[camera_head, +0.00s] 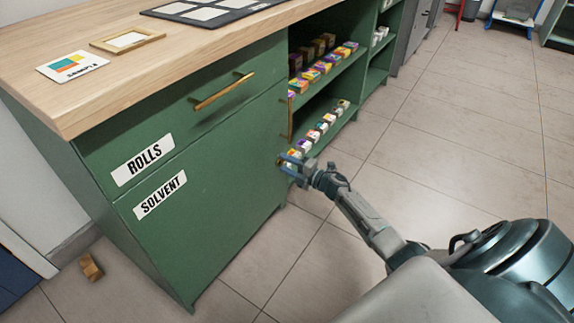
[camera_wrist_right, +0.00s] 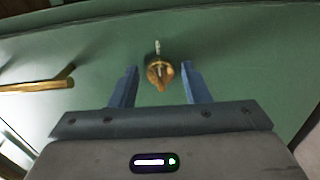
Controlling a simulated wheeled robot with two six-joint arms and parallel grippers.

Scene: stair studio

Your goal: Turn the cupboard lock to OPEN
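The green cupboard door labelled SOLVENT (camera_head: 215,190) is shut in the head view. Its brass lock (camera_wrist_right: 160,76) shows in the wrist view as a rounded knob on the green front, with a small pale mark just above it. My right gripper (camera_head: 287,165) is at the door's right edge, by the lock, which it mostly hides in the head view. In the wrist view the right gripper's blue fingers (camera_wrist_right: 160,68) are apart, one each side of the lock, with no visible contact. The lettering around the lock is not readable. My left gripper is not in view.
A drawer labelled ROLLS (camera_head: 190,115) with a brass handle (camera_head: 224,91) sits above the door. A brass door handle (camera_wrist_right: 38,86) is left of the lock in the wrist view. Open shelves (camera_head: 330,92) with small boxes stand right.

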